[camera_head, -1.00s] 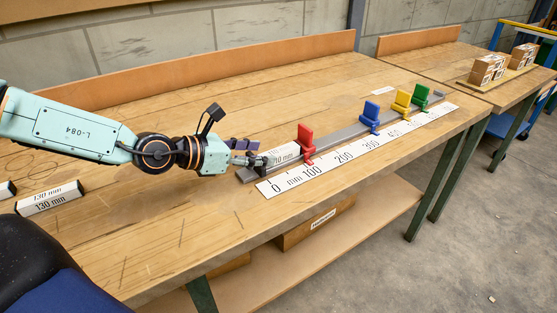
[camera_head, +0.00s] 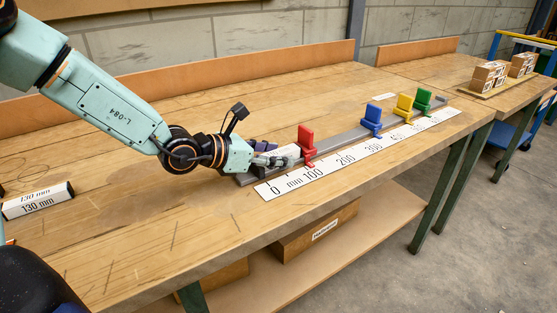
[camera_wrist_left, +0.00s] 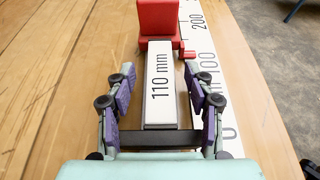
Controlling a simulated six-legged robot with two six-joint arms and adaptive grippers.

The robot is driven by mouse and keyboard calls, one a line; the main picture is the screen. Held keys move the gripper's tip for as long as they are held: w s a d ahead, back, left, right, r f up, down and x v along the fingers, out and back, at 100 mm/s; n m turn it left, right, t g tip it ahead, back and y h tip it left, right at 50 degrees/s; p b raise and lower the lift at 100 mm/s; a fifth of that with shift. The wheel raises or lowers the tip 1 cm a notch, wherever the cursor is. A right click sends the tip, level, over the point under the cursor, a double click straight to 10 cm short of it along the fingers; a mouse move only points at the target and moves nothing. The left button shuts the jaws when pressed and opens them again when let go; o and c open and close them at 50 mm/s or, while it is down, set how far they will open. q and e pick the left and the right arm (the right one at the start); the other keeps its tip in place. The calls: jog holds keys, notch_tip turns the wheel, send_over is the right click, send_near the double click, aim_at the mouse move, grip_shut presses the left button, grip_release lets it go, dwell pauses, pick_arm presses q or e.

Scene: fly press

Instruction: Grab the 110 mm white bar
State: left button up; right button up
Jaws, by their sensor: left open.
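The white 110 mm bar (camera_wrist_left: 161,85) lies lengthwise, its label facing up, with its far end at the red stop (camera_wrist_left: 158,18). In the head view the bar (camera_head: 287,151) is partly hidden by my left gripper (camera_head: 280,160), beside the red stop (camera_head: 306,139). In the left wrist view my left gripper (camera_wrist_left: 159,72) is open, with one purple-padded finger on each side of the bar. Gaps show between both fingers and the bar. My right gripper is not in view.
A metal rail (camera_head: 340,141) carries blue (camera_head: 372,120), yellow (camera_head: 404,108) and green (camera_head: 423,100) stops. A printed mm scale (camera_head: 330,168) runs along its front. A white 130 mm bar (camera_head: 38,203) lies at left. The table (camera_head: 150,225) between is clear.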

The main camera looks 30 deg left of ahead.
aim_at(275, 153)
pick_arm(q)
grip_shut()
dwell(0.6)
jog(key=shift+r, duration=0.1)
notch_tip(275, 153, up, 10)
jog(key=p, duration=0.3)
jog(key=shift+p, duration=0.4)
